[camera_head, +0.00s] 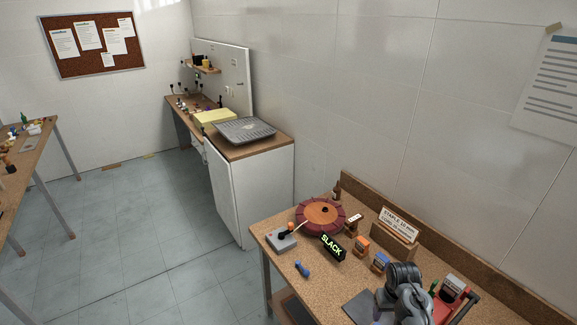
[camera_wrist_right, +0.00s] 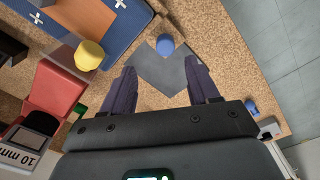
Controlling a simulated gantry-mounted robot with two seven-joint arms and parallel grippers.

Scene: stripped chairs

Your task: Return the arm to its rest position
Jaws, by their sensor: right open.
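My right arm (camera_head: 408,290) shows grey at the bottom right of the head view, above the cork-topped bench (camera_head: 290,255). In the right wrist view my right gripper (camera_wrist_right: 161,68) has its two dark fingers spread apart, with nothing between them. Below the fingers lies a dark grey mat (camera_wrist_right: 160,72), which also shows in the head view (camera_head: 359,307). A blue round-topped thing (camera_wrist_right: 165,45) stands at the mat's far edge. My left gripper is not in view.
On the bench are a red-brown round device (camera_head: 320,215), a SLACK sign (camera_head: 331,247), a blue-handled tool (camera_head: 302,269) and a grey box with an orange-knobbed lever (camera_head: 282,240). A red stand (camera_wrist_right: 55,92) and yellow knob (camera_wrist_right: 89,55) are left of the gripper. Open floor lies left.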

